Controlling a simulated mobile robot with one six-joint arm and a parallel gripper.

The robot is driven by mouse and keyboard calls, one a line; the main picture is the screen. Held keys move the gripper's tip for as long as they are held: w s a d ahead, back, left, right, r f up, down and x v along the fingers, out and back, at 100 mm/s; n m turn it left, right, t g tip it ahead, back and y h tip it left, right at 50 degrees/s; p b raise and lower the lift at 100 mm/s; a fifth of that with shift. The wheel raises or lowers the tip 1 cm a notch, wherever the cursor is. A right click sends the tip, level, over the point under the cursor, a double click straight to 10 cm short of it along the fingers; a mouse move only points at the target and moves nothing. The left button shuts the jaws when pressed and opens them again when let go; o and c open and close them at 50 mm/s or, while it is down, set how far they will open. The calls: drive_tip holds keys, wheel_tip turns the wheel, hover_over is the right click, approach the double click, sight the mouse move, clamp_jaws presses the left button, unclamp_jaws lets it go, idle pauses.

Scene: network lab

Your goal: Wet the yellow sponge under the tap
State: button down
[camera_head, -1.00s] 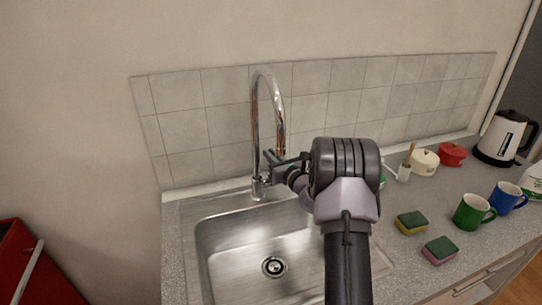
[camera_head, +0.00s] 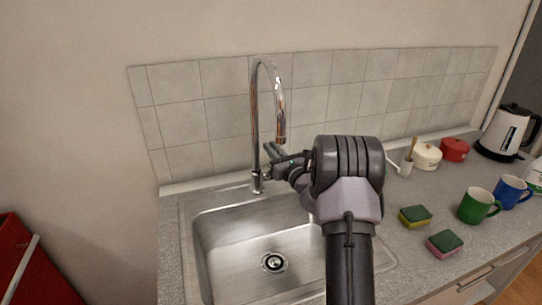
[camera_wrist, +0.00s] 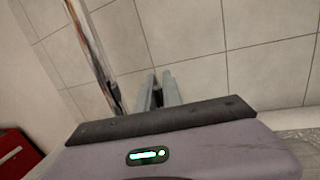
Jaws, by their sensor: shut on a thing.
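The yellow sponge with a green top (camera_head: 415,217) lies on the counter right of the sink. The tall chrome tap (camera_head: 254,125) stands at the back of the sink (camera_head: 215,240), and its body also shows in the wrist view (camera_wrist: 92,45). My gripper (camera_head: 271,150) is beside the tap column, under the curved spout. In the wrist view my gripper's fingers (camera_wrist: 158,90) are close together. It is shut on what seems to be the tap's lever, mostly hidden by the fingers. I see no clear water stream.
A pink sponge with a green top (camera_head: 444,243) lies near the yellow one. A green mug (camera_head: 478,206), a blue mug (camera_head: 512,191), pots and a kettle (camera_head: 507,132) stand farther right. The tiled wall (camera_head: 330,105) is close behind the tap.

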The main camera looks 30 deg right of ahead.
drive_tip(key=shift+s, duration=0.15)
drive_tip(key=c, duration=1.5)
unclamp_jaws()
drive_tip(key=s+a+f+p, duration=0.1)
drive_tip(key=s+f+p, duration=0.1)
drive_tip(key=s, duration=1.5)
drive_tip(key=shift+s, duration=0.1)
